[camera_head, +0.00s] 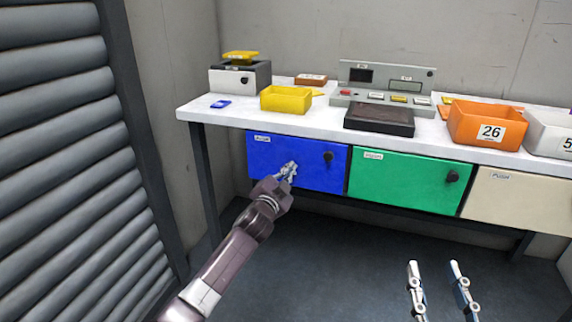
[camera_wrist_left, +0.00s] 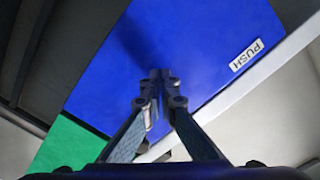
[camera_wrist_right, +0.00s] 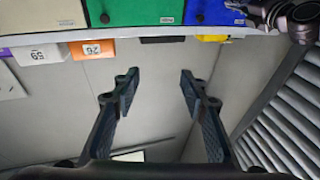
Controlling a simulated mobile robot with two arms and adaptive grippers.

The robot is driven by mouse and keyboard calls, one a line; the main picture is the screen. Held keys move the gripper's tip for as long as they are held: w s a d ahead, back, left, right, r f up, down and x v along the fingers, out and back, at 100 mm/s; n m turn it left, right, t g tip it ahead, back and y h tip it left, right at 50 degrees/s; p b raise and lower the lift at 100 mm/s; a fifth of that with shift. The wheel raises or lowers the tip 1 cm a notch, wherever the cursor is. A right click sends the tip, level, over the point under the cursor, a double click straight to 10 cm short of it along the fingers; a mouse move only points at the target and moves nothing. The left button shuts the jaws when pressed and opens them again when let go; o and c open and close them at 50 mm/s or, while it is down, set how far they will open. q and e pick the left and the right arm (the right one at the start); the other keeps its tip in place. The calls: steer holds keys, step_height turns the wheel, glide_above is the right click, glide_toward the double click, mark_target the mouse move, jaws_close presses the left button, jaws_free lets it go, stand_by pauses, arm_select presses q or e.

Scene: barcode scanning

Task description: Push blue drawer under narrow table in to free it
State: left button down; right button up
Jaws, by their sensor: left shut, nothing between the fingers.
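The blue drawer (camera_head: 268,157) hangs under the left end of the narrow white table (camera_head: 228,118). It has a dark round knob at its right and a small label at its upper left; in the left wrist view the blue front (camera_wrist_left: 200,45) shows a PUSH label. My left gripper (camera_head: 289,170) is shut and empty, with its tips in front of the middle of the blue front. In the left wrist view the closed tips (camera_wrist_left: 160,76) appear against or very near the blue face; contact cannot be told. My right gripper (camera_head: 435,268) is open and empty, low at the right.
A green drawer (camera_head: 403,184) and a beige drawer (camera_head: 520,200) sit to the right of the blue one. Yellow (camera_head: 285,99) and orange (camera_head: 485,125) bins stand on the table. A ribbed grey shutter (camera_head: 70,160) is at the left. The floor in front is clear.

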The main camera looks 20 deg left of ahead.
arm_select(q)
steer(key=shift+w, duration=0.1)
arm_select(e)
steer(key=shift+r, duration=0.15)
arm_select(q)
steer(key=shift+w+b, duration=0.4)
steer(key=shift+w, duration=0.25)
arm_select(e)
steer(key=r+t, duration=0.1)
steer(key=r, duration=0.1)
steer(key=s+r+t+y, duration=0.1)
steer(key=r, duration=0.1)
steer(key=shift+s+a, duration=0.15)
steer(key=shift+s, duration=0.05)
